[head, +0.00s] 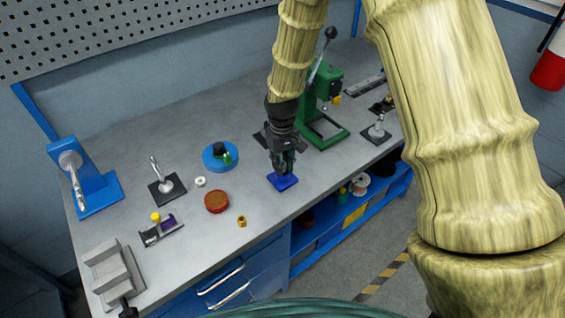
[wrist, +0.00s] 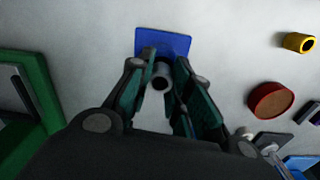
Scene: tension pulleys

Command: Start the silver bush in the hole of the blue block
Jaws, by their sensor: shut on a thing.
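The blue block (head: 279,184) lies flat on the grey bench under my gripper in the head view. It also shows in the wrist view (wrist: 178,43), partly covered by the fingers. The silver bush (wrist: 161,77) is a short grey tube between the fingertips, its dark open end facing the wrist camera. My gripper (wrist: 156,82) is shut on the bush and points down at the block. In the wrist view the bush overlaps the block's near edge. The block's hole is hidden, and I cannot tell whether the bush touches the block.
A green press (head: 322,115) stands right behind my gripper. A brown-red round dish (head: 216,202), a yellow bush (head: 242,221), a white ring (head: 200,182) and a blue round holder (head: 215,165) are to the left. The bench's front edge is close to the block.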

